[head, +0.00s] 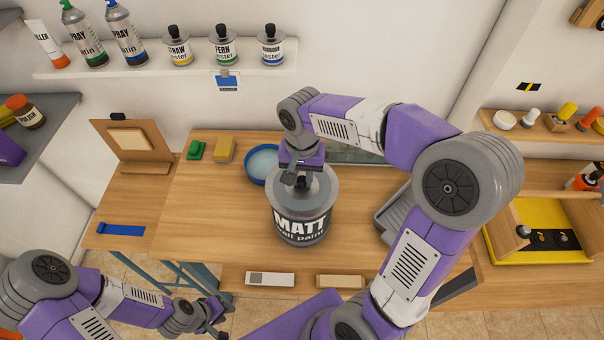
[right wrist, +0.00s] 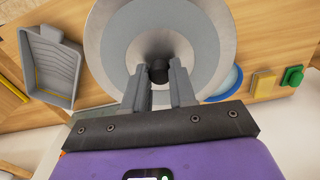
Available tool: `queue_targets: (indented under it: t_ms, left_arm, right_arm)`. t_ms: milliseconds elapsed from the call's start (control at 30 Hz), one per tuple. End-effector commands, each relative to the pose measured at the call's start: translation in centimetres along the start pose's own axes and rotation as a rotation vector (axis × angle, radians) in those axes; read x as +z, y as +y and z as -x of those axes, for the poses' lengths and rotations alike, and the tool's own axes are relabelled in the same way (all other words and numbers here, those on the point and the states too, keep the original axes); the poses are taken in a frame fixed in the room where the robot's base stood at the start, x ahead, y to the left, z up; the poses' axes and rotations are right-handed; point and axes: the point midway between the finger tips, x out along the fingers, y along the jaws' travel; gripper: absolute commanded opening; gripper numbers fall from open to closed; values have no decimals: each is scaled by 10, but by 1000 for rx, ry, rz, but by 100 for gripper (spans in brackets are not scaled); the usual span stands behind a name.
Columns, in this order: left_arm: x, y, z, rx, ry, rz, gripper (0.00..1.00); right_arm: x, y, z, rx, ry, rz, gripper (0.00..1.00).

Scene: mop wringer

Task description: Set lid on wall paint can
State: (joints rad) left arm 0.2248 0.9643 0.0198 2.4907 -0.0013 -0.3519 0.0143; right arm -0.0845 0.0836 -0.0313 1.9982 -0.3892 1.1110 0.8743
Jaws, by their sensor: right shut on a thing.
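The wall paint can (head: 301,224) stands upright on the wooden bench, dark with a white "MATT wall paint" label. A grey round lid (head: 322,187) with a dark knob is over the can's top, roughly centred. I cannot tell whether it rests on the rim or is slightly above it. My right gripper (head: 299,180) points down and is shut on the lid's knob (right wrist: 159,72); the lid (right wrist: 205,48) fills the top middle of the right wrist view. My left gripper (head: 218,317) is low at the left, away from the can, its jaws too small to judge.
A blue-rimmed bowl (head: 261,165), a yellow sponge (head: 224,150) and a green block (head: 196,150) lie behind and left of the can. A grey paint tray (head: 391,222) is to its right. A shelf (head: 160,62) with spray cans and tester bottles hangs above. The bench left of the can is clear.

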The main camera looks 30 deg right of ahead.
Motion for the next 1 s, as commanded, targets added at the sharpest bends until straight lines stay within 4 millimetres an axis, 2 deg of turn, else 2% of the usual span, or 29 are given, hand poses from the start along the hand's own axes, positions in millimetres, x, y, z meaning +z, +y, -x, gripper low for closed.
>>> queue_targets:
  t_ms: [1000]
  left_arm:
    - [0,-2,-5,0,0,0,32]
  right_arm:
    - [0,0,-8,0,0,-1,1]
